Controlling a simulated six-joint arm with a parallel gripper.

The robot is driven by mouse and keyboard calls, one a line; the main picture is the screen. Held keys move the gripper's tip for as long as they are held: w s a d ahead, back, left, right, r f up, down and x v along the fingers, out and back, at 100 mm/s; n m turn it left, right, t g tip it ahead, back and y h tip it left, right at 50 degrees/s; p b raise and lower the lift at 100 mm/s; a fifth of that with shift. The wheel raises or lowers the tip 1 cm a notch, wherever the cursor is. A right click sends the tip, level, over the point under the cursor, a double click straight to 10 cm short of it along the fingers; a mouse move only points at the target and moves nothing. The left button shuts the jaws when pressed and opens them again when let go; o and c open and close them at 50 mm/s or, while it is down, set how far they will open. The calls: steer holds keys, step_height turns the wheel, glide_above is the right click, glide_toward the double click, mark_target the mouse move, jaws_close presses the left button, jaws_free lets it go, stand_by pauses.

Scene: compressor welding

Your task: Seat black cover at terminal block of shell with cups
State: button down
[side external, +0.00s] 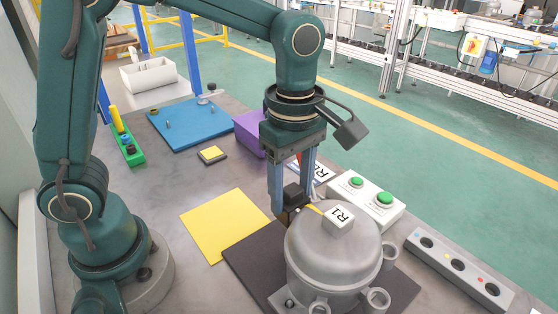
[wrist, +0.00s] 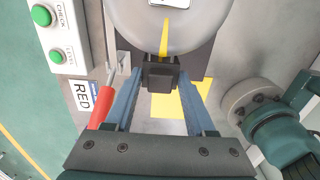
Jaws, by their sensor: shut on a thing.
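The grey shell (side external: 330,262) stands upright on a dark mat, with open cups (side external: 376,299) around its base and an "R1" label on its lid. In the wrist view the shell (wrist: 195,28) fills the top, with a yellow stripe pointing toward me. My gripper (side external: 291,200) points down beside the shell's far-left side. Its blue fingers are shut on the small black cover (side external: 294,192), which also shows between the fingertips in the wrist view (wrist: 160,76). The cover is close to the shell wall; I cannot tell whether they touch. The terminal block is not clearly visible.
A white box with green buttons (side external: 366,193) and a grey strip with holes (side external: 458,266) stand on the right. A red-handled tool (wrist: 101,113) lies near one finger. A yellow sheet (side external: 224,224), blue plate (side external: 190,124) and purple block (side external: 249,133) lie farther left and back.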

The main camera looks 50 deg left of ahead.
steer(key=shift+f, duration=0.85)
steer(key=shift+f, duration=1.3)
steer(key=shift+f, duration=0.1)
steer(key=shift+c, duration=0.8)
jaws_free()
steer(key=shift+r, duration=2.55)
